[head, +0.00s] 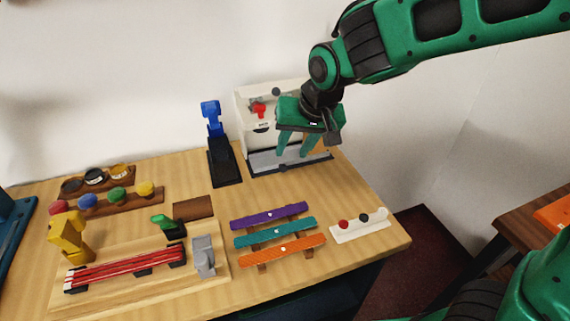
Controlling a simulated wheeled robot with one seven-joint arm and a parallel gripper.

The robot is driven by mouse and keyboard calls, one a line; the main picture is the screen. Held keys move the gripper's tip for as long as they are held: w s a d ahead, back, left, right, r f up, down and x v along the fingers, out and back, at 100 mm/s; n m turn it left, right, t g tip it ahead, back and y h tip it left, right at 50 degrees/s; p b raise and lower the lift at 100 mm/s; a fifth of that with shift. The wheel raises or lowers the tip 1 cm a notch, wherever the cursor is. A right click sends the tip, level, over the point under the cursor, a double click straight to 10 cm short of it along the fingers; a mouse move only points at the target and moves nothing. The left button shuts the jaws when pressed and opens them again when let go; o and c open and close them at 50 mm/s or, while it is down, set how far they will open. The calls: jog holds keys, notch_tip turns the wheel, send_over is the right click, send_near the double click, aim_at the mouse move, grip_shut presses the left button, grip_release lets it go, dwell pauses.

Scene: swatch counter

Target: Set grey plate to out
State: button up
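The grey plate (263,161) is a flat, pale grey piece in a dark frame at the foot of a white upright unit (242,104), at the back of the counter. My gripper (292,156) points down in front of this unit, over the right part of the plate. Its two green fingers stand apart, with no object visible between them. I cannot tell whether the fingertips touch the plate. My gripper and wrist hide the right part of the unit, and a tan piece shows just right of the fingers.
The unit also bears a red knob (258,108). A blue lever on a black base (224,165) stands close on its left. Purple (269,216), teal and orange bars lie in front, with a small white knob block (360,228) at the right. Bare wood lies between.

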aim_at(285, 166)
jog(key=x, duration=0.9)
jog(key=shift+c, duration=0.3)
grip_shut()
